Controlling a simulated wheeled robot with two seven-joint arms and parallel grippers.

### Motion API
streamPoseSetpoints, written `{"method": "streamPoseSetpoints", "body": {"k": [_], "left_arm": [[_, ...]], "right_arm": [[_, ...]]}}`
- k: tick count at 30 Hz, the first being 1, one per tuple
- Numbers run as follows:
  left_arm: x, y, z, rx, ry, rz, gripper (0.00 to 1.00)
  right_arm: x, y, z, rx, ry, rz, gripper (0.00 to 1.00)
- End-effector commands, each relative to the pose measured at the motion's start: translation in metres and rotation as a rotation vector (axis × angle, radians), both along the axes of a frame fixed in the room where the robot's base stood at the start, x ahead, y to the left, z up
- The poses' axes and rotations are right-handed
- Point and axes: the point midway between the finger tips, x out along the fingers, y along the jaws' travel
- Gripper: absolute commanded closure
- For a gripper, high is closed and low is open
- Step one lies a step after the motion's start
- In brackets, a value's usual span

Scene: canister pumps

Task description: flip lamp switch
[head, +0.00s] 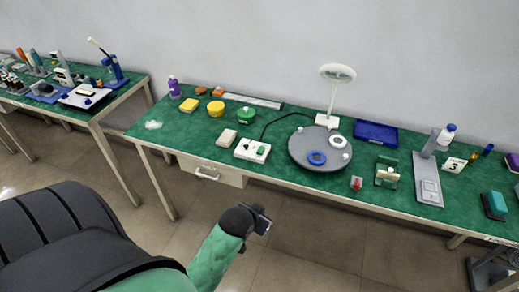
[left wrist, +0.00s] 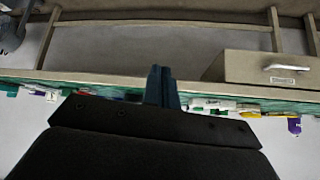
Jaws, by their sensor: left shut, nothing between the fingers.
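A white ring-headed lamp (head: 338,74) stands upright at the back of the green-topped bench. A black cable (head: 282,121) runs from near its base towards a white switch box (head: 245,151) with a green part, near the bench's front edge. My left gripper (head: 264,225) is in front of the bench and below its top, apart from the box and empty. In the left wrist view its fingers (left wrist: 161,86) are together. The lamp is not recognisable in the left wrist view. My right gripper is not in view.
A round grey turntable (head: 309,161) holding a blue ring stands right of the box. A beige block (head: 227,137) is close on its left. The drawer (head: 209,172) sits under the bench top; its handle also shows in the left wrist view (left wrist: 289,67). A blue tray (head: 376,132) lies behind.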

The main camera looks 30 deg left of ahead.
Motion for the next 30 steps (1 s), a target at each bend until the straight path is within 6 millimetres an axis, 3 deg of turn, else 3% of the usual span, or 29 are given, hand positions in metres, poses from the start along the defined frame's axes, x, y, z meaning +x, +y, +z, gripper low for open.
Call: {"method": "streamPoseSetpoints", "body": {"k": [6,12,19,30], "left_arm": [[0.069,0.054,0.041,-0.001,-0.259,0.093,1.00],[0.117,0.107,0.077,0.007,-0.485,0.183,1.00],[0.136,0.136,0.097,0.017,-0.605,0.234,1.00],[0.137,0.139,0.099,0.018,-0.617,0.239,1.00]], "right_arm": [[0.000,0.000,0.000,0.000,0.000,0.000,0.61],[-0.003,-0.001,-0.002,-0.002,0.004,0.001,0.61],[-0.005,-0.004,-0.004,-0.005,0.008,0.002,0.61],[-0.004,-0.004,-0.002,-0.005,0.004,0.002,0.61]]}}
